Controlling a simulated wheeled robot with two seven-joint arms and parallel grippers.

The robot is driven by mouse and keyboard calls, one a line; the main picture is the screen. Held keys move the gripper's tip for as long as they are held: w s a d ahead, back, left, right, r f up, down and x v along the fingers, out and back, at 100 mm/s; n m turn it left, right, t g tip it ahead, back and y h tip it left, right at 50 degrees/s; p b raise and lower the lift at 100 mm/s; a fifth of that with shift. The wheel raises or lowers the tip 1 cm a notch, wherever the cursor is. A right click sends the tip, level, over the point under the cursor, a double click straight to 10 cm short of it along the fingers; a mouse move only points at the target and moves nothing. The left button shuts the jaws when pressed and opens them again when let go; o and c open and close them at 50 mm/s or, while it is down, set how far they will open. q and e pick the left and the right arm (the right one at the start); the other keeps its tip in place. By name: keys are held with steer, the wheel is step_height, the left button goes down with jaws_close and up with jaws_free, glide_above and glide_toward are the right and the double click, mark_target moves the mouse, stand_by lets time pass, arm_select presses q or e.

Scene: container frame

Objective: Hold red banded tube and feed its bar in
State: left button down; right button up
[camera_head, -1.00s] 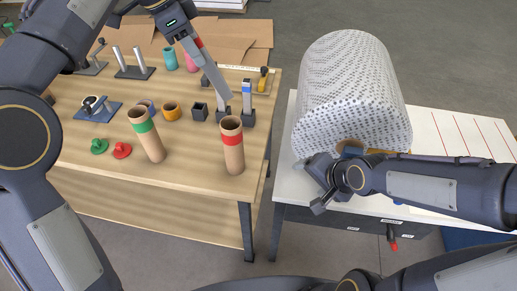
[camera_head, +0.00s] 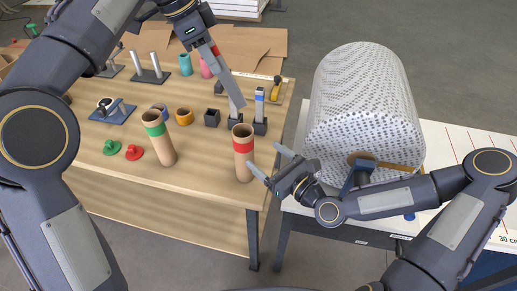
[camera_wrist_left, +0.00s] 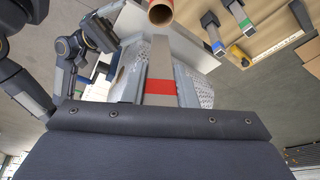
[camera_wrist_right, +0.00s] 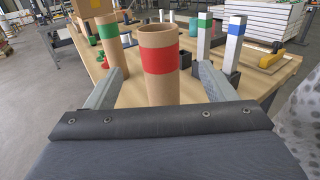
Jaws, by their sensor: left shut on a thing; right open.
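The red banded tube (camera_head: 243,160), brown cardboard with a red band near its open top, stands upright near the table's right front corner. My left gripper (camera_head: 211,46) is shut on a grey bar with a red band, the red banded bar (camera_head: 225,75). It holds the bar tilted in the air, its free end pointing down toward the tube side. In the left wrist view the bar (camera_wrist_left: 161,60) runs ahead toward the tube's open mouth (camera_wrist_left: 160,13), apart from it. My right gripper (camera_head: 267,164) is open just right of the tube. In the right wrist view the tube (camera_wrist_right: 160,80) stands between its spread fingers.
A green banded tube (camera_head: 159,143) stands left. Blue (camera_head: 260,103) and green banded bars stand in holders behind the red banded tube. Green (camera_head: 111,147) and red (camera_head: 134,152) caps lie at the front left.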

mark_target(237, 133)
steer(key=x, duration=1.1)
steer(key=shift+w+a+f, duration=0.1)
steer(key=shift+w+a, duration=0.1)
steer(key=c, duration=1.2)
arm_select(q)
steer(key=d+f+y, duration=0.1)
steer(key=d, duration=0.1)
steer(key=w+d+f+m+y, duration=0.1)
steer(key=d+f+y, duration=0.1)
steer(key=shift+w+d+f+g, duration=0.15)
steer(key=shift+f+g, duration=0.05)
steer(key=shift+g, duration=0.2)
arm_select(e)
steer(key=shift+d, duration=0.1)
arm_select(q)
steer(key=shift+d+f+m+y, duration=0.25)
steer(key=shift+d+m+y, duration=0.05)
steer(key=shift+y, duration=0.1)
